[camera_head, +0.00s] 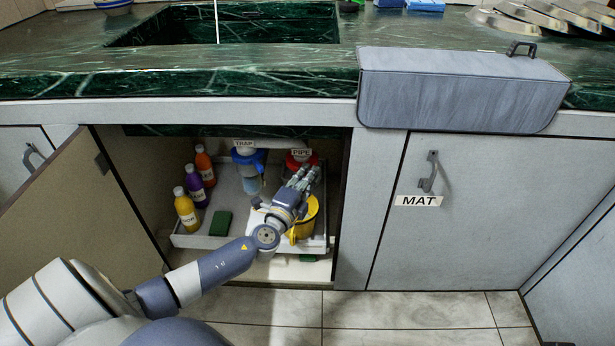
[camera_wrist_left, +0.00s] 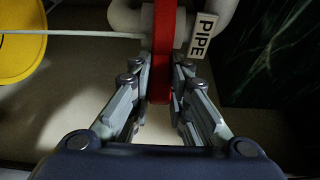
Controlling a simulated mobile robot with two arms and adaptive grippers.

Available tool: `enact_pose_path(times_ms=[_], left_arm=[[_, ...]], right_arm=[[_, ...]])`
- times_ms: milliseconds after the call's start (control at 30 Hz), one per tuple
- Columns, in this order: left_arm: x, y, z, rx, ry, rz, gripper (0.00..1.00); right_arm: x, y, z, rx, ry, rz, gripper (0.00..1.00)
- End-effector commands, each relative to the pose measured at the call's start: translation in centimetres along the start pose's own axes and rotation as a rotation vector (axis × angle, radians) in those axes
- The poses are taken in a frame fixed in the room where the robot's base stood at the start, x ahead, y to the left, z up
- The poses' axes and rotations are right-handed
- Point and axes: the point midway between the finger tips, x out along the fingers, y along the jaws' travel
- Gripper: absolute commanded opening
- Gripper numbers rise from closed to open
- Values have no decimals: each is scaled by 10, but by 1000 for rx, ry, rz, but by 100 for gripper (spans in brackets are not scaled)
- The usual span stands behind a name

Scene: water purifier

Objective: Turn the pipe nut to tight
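The pipe nut is a red part under the sink (camera_head: 296,163), by the white PIPE label (camera_head: 301,152). In the left wrist view the red nut (camera_wrist_left: 162,62) hangs as a narrow upright piece between my fingers, beside the PIPE label (camera_wrist_left: 203,35). My left gripper (camera_head: 305,176) reaches into the open cabinet from below. In the wrist view its fingers (camera_wrist_left: 162,80) lie close along both sides of the red part and appear shut on it. The contact itself is dim. My right gripper is not in view.
A blue filter (camera_head: 248,160) labelled TRAP hangs to the left. Several bottles (camera_head: 196,182) and a green block (camera_head: 221,223) stand in a tray (camera_head: 190,240). A yellow container (camera_head: 311,215) is just beneath my gripper. The open cabinet door (camera_head: 80,215) is on the left.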

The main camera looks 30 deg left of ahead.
Motion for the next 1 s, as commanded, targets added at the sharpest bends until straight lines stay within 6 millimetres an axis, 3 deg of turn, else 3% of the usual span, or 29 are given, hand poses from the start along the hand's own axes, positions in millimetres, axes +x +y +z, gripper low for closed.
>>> enact_pose_path(times_ms=[233, 400, 700, 1000], left_arm=[[2, -1, -2, -6, -28, -2, 0], [8, -2, -9, -9, -138, -4, 0], [20, 2, -18, -6, -354, -4, 0], [22, 0, -19, 0, -409, 0, 0]], right_arm=[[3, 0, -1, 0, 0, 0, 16], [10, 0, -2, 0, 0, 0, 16], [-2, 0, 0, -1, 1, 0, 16], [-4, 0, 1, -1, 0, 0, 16]])
